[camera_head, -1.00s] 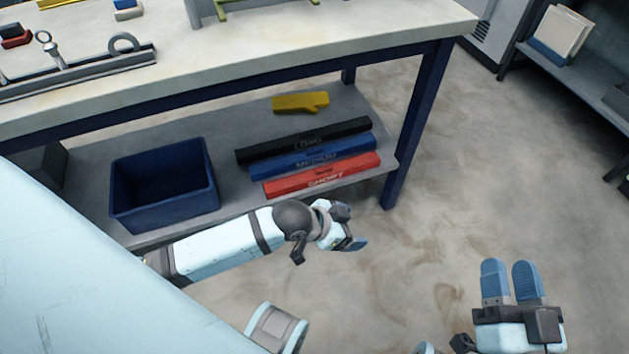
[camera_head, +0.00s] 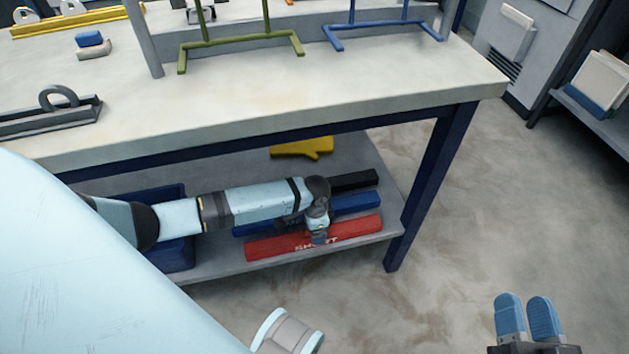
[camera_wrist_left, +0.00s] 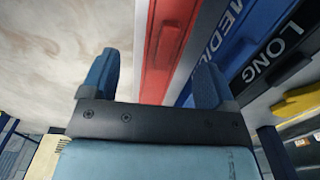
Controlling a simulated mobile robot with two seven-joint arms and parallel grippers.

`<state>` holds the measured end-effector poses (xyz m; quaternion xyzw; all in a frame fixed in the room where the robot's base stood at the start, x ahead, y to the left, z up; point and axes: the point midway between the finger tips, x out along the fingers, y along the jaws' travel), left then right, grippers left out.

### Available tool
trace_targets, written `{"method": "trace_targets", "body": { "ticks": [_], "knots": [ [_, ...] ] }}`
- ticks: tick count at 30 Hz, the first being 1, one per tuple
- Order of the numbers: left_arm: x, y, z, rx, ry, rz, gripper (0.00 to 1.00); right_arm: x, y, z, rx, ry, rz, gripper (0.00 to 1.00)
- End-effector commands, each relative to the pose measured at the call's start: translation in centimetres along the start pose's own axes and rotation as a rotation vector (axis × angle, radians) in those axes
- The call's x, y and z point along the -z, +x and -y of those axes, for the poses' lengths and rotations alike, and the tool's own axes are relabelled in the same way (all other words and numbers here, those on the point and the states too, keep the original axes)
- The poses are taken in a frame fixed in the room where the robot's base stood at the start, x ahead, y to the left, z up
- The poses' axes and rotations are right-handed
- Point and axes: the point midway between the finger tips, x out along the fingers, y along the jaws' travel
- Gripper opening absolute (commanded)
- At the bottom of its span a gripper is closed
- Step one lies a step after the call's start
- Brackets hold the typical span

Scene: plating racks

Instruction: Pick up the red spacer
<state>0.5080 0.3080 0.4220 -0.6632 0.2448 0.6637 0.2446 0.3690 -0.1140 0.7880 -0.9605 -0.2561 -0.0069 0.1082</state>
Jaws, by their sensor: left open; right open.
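The red spacer (camera_head: 270,246), a long bar marked SHORT, lies on the front part of the bench's lower shelf (camera_head: 290,264). In the left wrist view the red spacer (camera_wrist_left: 153,84) runs between my left gripper's fingers, nearer the right one. My left gripper (camera_head: 318,237) is over the spacer in the head view and hides part of its lettering. In the wrist view the left gripper (camera_wrist_left: 153,77) is open, with nothing held. I cannot tell how far it is above the spacer. My right gripper (camera_head: 525,302) is open and empty over the floor at lower right.
Behind the red spacer lie a blue bar (camera_head: 356,203) marked MEDIUM and a black bar (camera_head: 353,181) marked LONG. A yellow piece (camera_head: 301,147) lies further back. A blue bin (camera_head: 178,255) stands left. The bench top overhangs the shelf; a blue leg (camera_head: 420,195) stands right.

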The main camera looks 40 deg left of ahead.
Motion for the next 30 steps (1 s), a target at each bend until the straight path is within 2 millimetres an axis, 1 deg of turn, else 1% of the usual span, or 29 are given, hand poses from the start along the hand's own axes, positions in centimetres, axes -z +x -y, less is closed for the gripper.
{"method": "trace_targets", "body": {
  "ticks": [3,5,9,12,15,22,23,24,26,27,29,30],
  "knots": [
    [0.0,0.9,0.1,0.0,0.0,0.001,0.81,-0.8,0.0,-0.2,0.001,0.0,0.017,0.43],
    [-0.1,1.8,0.2,0.0,-0.001,0.001,0.81,-1.7,0.0,-0.3,0.003,-0.001,0.041,0.43],
    [-0.1,4.0,0.5,0.0,-0.001,0.0,0.81,-4.1,-0.1,-0.7,0.01,0.002,0.117,0.43],
    [-0.1,5.1,0.5,0.0,0.0,0.001,0.81,-5.0,-0.1,-0.8,0.014,0.002,0.154,0.43],
    [-0.1,5.5,0.5,0.0,0.001,0.0,0.81,-5.3,-0.2,-0.8,0.017,0.002,0.174,0.43],
    [-0.1,5.4,0.5,0.001,0.001,0.0,0.81,-5.3,-0.2,-0.8,0.017,0.003,0.179,0.43],
    [-0.1,5.4,0.5,0.001,0.001,0.0,0.74,-5.3,-0.2,-0.8,0.017,0.003,0.179,0.43],
    [-0.1,5.4,0.5,0.001,0.001,0.0,0.65,-5.3,-0.2,-0.8,0.017,0.003,0.178,0.43],
    [-0.1,5.4,0.5,0.001,0.001,0.0,0.51,-5.3,-0.2,-0.8,0.017,0.003,0.178,0.43],
    [-0.1,5.4,0.5,0.001,0.001,0.0,0.42,-5.3,-0.2,-0.8,0.017,0.003,0.178,0.43],
    [-0.1,5.4,0.5,0.001,0.001,0.0,0.28,-5.3,-0.2,-0.8,0.017,0.003,0.178,0.43],
    [-0.1,5.4,0.5,0.001,0.001,0.0,0.23,-5.3,-0.2,-0.8,0.017,0.003,0.178,0.43]
  ]
}}
